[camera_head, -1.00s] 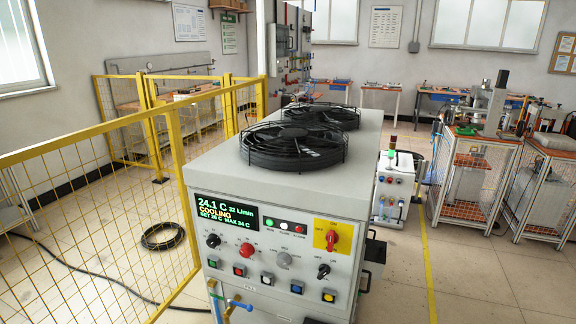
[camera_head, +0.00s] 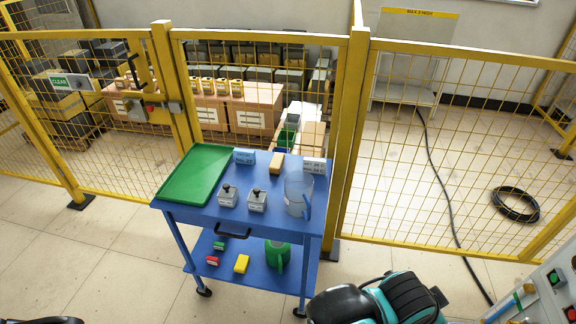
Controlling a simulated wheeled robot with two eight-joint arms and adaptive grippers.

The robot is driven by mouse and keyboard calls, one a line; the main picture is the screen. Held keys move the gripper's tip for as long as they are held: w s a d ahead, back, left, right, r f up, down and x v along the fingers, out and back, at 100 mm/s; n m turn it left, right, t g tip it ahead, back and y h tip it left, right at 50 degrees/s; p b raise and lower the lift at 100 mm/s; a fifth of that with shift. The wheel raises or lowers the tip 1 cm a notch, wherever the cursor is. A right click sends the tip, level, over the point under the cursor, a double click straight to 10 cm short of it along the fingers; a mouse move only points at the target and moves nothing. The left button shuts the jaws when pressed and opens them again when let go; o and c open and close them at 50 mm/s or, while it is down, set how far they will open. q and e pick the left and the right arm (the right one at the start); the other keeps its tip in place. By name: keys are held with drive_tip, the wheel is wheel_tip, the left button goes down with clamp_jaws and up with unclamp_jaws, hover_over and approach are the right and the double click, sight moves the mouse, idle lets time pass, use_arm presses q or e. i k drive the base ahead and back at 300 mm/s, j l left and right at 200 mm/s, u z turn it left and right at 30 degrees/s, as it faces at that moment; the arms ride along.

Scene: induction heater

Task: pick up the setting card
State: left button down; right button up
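Two small upright cards stand at the back of a blue cart's top. One is a blue card (camera_head: 244,156) behind the white blocks. The other is a white and blue card (camera_head: 314,165) at the back right corner, behind a clear jug. Their print is too small to read, so I cannot tell which is the setting card. Neither gripper shows. Teal and black parts of my own arm are at the bottom edge, well in front of the cart.
The blue cart (camera_head: 172,212) holds a green tray (camera_head: 195,175), two white blocks with black knobs (camera_head: 228,196), a tan block (camera_head: 276,162) and a clear jug (camera_head: 298,192). A yellow mesh fence (camera_head: 355,120) stands close behind. A cable coil (camera_head: 515,204) lies right.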

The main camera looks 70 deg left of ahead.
sight(311, 164)
drive_tip(key=u, duration=2.2)
